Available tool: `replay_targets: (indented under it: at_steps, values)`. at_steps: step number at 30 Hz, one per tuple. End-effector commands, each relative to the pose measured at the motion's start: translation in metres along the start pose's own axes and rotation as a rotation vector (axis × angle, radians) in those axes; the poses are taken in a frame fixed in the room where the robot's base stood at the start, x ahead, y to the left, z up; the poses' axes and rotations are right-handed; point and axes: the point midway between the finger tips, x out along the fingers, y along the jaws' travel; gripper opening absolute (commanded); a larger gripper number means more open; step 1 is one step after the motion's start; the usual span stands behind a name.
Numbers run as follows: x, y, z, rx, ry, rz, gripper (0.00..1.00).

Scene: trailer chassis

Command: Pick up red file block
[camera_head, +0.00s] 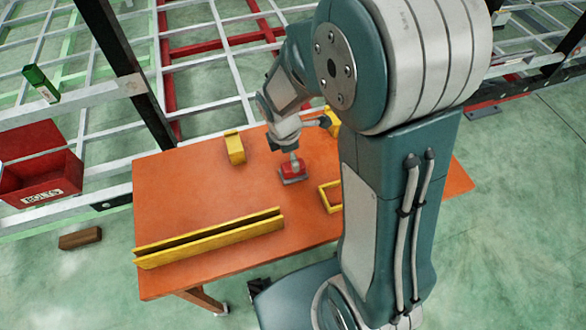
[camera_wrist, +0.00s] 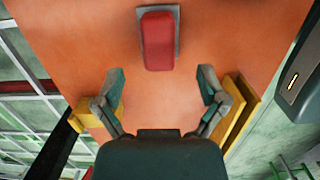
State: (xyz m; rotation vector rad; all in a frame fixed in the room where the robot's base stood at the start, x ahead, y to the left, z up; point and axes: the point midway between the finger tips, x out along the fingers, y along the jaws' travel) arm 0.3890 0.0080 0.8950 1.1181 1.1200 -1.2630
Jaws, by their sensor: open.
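The red file block (camera_head: 292,171) lies on the orange table (camera_head: 200,195), with a grey plate or base showing around its edges. In the wrist view the red block (camera_wrist: 158,42) is upper centre, ahead of the fingertips. My gripper (camera_wrist: 162,80) is open, its two fingers spread wide and nothing between them. In the head view my gripper (camera_head: 295,159) is pointed down, over or just behind the block. The arm partly hides it there, and I cannot tell the exact gap to the block.
A yellow channel (camera_head: 210,238) lies along the table's front left. A yellow block (camera_head: 235,148) stands behind left, and a yellow frame (camera_head: 330,196) lies right of the red block. A red bolts bin (camera_head: 40,180) is off the table, left. The table left of the red block is clear.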

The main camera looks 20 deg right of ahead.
Motion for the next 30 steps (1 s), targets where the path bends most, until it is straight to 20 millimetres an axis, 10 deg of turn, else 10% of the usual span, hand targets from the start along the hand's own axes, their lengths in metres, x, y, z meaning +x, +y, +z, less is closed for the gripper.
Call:
replay_targets:
  at_steps: [18,24,30]
  values:
    - [0.049,0.002,0.001,0.001,0.0,-0.001,0.91]
    - [0.049,0.002,0.001,0.001,0.0,-0.001,0.02]
    - [0.049,0.002,0.001,0.002,0.0,-0.001,0.0]
